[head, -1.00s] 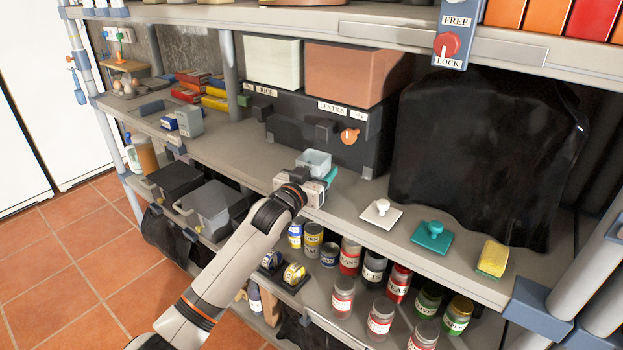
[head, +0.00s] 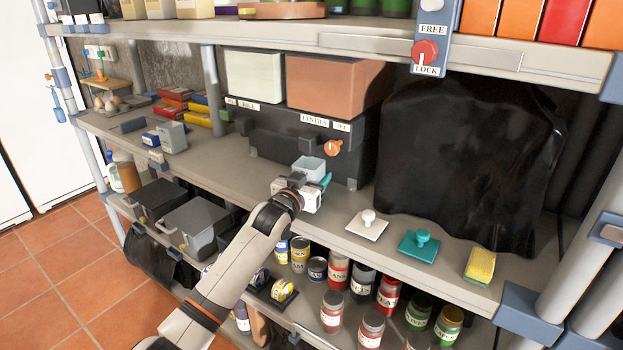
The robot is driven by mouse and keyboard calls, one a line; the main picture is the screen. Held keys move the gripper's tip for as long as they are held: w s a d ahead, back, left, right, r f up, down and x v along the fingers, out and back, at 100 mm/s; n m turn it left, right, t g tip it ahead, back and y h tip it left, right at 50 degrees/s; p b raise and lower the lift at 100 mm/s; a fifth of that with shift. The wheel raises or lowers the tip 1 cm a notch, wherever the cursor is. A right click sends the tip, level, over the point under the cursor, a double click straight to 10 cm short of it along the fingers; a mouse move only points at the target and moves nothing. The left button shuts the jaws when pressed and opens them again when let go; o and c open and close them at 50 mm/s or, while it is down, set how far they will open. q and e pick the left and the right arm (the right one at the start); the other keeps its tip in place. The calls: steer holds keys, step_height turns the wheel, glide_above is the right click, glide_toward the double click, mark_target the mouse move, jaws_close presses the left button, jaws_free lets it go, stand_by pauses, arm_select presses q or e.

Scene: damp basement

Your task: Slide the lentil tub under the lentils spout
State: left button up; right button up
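The lentil tub (head: 309,166), a small pale translucent open-topped box, stands on the middle shelf in front of the dark dispenser (head: 272,138). It is near the lentils side, below the LENTILS label (head: 315,120) and slightly left of the orange knob (head: 333,148). The spout outlet is hard to make out against the dark front. My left gripper (head: 314,178) is low at the shelf, right at the tub's near side. One teal finger shows beside the tub's right side; the other finger is hidden, so its grip is unclear. My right gripper is out of view.
A white-handled plate (head: 367,225), a teal-handled plate (head: 419,243) and a yellow sponge (head: 480,266) lie to the right along the shelf. A black sheet (head: 465,165) hangs behind them. Small boxes (head: 171,136) stand left. The shelf left of the tub is clear.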

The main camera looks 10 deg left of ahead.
arm_select(q)
steer(key=shift+f, duration=0.35)
stand_by(0.4)
steer(key=o, duration=1.1)
steer(key=v, duration=1.2)
steer(key=shift+s+f, duration=0.1)
steer(key=shift+s, duration=0.05)
